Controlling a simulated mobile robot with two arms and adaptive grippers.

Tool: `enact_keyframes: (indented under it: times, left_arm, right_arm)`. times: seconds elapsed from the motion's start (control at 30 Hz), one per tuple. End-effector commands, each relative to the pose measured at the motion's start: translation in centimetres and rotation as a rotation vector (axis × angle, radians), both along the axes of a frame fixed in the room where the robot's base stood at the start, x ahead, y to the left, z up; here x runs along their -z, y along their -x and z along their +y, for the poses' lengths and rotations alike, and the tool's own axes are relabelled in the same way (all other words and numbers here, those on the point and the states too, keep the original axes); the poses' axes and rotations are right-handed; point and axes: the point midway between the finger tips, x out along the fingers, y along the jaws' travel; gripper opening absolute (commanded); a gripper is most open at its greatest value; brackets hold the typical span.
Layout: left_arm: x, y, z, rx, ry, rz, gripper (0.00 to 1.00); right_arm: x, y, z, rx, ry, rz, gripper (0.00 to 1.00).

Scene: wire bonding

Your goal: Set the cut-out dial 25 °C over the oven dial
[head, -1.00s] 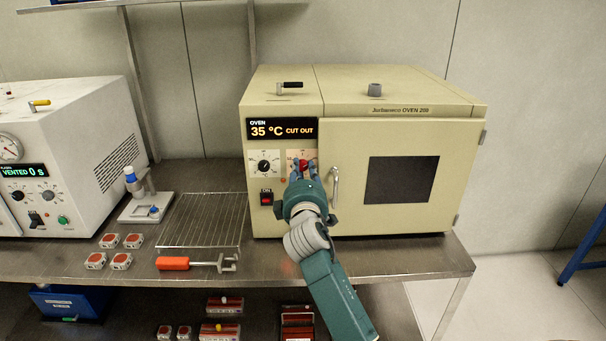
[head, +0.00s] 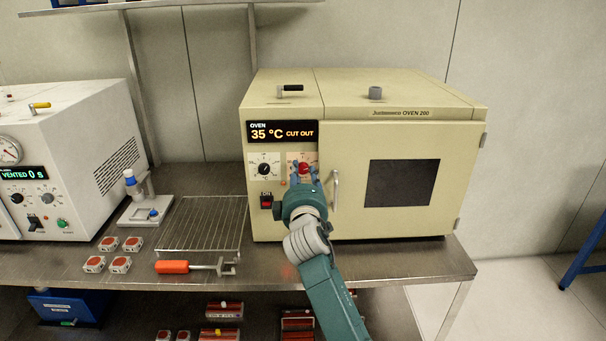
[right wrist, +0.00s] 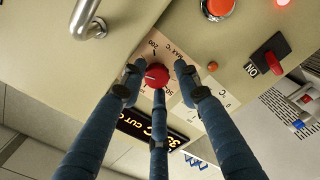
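The red cut-out dial (head: 303,168) is on the oven's front panel under the display, right of the black oven dial (head: 264,168). The display (head: 282,132) reads 35 °C CUT OUT. My right gripper (head: 304,174) is in front of the red dial. In the right wrist view its three fingers (right wrist: 157,80) are spread around the red dial (right wrist: 157,76), with gaps visible between fingers and knob. A pale mark shows on the knob, and part of its scale shows 200 and MAX °C. The black dial is hidden there. My left gripper is not in view.
The oven door handle (head: 335,190) stands out close to the right of my gripper. The red ON switch (head: 266,200) is at lower left. A wire rack (head: 203,224) and an orange-handled tool (head: 173,267) lie on the bench left of the oven.

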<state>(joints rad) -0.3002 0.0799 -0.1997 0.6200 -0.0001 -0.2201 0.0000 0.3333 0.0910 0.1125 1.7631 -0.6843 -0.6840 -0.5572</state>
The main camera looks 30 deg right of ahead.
Motion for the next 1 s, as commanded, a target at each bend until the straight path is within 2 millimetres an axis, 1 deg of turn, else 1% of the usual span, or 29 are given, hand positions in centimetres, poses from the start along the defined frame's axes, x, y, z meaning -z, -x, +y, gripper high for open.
enact_keyframes:
  times: [0.23, 0.37, 0.47, 0.7, 0.8, 1.0]
  left_arm:
    - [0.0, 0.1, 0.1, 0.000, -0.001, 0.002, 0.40]
    - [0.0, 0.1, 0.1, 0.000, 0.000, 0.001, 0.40]
    - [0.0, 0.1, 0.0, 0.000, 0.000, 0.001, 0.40]
    - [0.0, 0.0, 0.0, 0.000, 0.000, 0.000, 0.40]
    - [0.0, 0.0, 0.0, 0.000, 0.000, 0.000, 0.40]
    - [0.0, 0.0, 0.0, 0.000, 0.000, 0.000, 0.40]
  right_arm:
    - [-0.3, 0.1, 0.0, 0.001, 0.003, -0.004, 0.32]
    - [-0.2, 1.0, 0.6, 0.001, 0.003, -0.004, 0.32]
    - [-0.2, 2.5, 1.5, -0.001, 0.003, -0.004, 0.32]
    - [-0.1, 6.9, 4.3, -0.001, -0.001, -0.002, 0.32]
    - [-0.1, 8.4, 5.2, -0.001, 0.000, -0.002, 0.32]
    - [-0.2, 10.0, 6.2, 0.000, 0.002, -0.001, 0.32]
